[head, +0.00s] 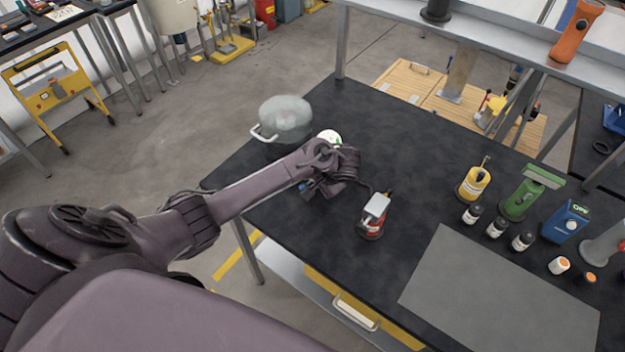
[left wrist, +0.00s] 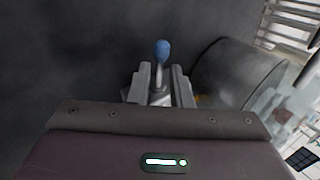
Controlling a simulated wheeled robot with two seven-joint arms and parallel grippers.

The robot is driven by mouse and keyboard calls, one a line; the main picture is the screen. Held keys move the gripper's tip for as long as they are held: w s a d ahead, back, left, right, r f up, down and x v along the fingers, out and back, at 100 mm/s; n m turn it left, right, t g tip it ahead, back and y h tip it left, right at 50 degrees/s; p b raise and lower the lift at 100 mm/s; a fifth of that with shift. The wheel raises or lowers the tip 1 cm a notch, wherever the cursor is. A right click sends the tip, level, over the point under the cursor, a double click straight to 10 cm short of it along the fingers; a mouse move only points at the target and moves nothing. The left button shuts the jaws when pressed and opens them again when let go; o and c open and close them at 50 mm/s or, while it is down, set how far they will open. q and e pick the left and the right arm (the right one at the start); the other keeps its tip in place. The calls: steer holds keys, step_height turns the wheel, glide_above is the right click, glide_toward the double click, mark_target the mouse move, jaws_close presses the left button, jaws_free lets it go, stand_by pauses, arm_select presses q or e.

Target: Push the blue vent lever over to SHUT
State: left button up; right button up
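The blue vent lever (left wrist: 162,50) shows in the left wrist view as a blue knob on a thin metal stem. My left gripper (left wrist: 157,78) has its two grey fingers apart, one on each side of the stem, with the knob beyond the fingertips. I cannot tell whether a finger touches the stem. In the head view my left gripper (head: 313,190) is low over the near left part of the black table, with a small blue spot beside it. The lever's base and any SHUT marking are hidden. My right gripper is not in view.
A grey pot (head: 285,120) stands behind my left gripper on the black table (head: 400,130). A red and white can (head: 373,216) stands to its right. Bottles and a yellow container (head: 473,184) stand farther right. A grey mat (head: 500,295) lies bare at the front right.

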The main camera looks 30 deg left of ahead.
arm_select(q)
jaws_close()
steer(key=shift+a+m+t, duration=0.3)
steer(key=shift+m+t, duration=0.2)
steer(key=shift+m, duration=0.4)
steer(key=m, duration=0.1)
steer(key=m+t+h, duration=0.1)
steer(key=m, duration=0.1)
steer(key=shift+a+t, duration=0.3)
steer(key=shift+a, duration=0.05)
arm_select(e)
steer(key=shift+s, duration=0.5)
arm_select(q)
steer(key=shift+o, duration=1.4)
jaws_free()
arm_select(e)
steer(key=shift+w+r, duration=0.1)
